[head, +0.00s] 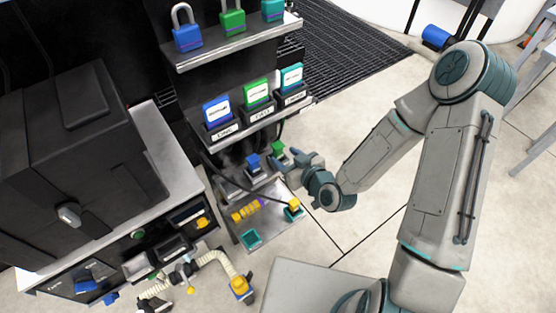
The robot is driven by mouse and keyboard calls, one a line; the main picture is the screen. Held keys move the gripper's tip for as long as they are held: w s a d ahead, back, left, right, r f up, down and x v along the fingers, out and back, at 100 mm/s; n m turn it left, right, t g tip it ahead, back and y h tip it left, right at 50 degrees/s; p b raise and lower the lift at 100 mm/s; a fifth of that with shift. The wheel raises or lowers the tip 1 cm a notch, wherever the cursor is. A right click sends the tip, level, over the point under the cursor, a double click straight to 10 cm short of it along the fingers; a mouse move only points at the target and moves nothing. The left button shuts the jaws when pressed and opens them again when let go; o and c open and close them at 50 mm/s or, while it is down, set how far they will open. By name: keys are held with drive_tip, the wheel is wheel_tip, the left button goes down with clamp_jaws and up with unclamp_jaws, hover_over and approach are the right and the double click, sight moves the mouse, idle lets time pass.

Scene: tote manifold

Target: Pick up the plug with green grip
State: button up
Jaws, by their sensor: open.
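The plug with the green grip (278,148) stands on the lower shelf, to the right of a plug with a blue grip (252,161). Its lower part is partly hidden by my gripper. My gripper (285,169) is open, with its fingers pointing left, just below the green grip in the picture. I see no plug between the fingers, and I cannot tell whether a finger touches the green one.
A yellow plug (294,204) on a teal base stands below my gripper. Labelled holders with a green card (257,92) and padlocks (232,20) sit on shelves above.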

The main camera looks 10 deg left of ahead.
sight(275, 147)
drive_tip(key=b, duration=0.2)
drive_tip(key=shift+w+a+f+b, duration=0.2)
drive_tip(key=shift+w+f+b, duration=0.15)
drive_tip(key=shift+b, duration=0.05)
drive_tip(key=shift+w+a+b, duration=0.15)
drive_tip(key=shift+b, duration=0.75)
drive_tip(key=b, duration=0.3)
drive_tip(key=shift+a+f+b, duration=0.25)
drive_tip(key=shift+a+b, duration=0.05)
drive_tip(key=shift+a+r+b, duration=0.1)
drive_tip(key=shift+b, duration=0.35)
drive_tip(key=x, duration=0.5)
drive_tip(key=shift+w+r+b, duration=0.2)
drive_tip(key=shift+w+b, duration=0.15)
clamp_jaws()
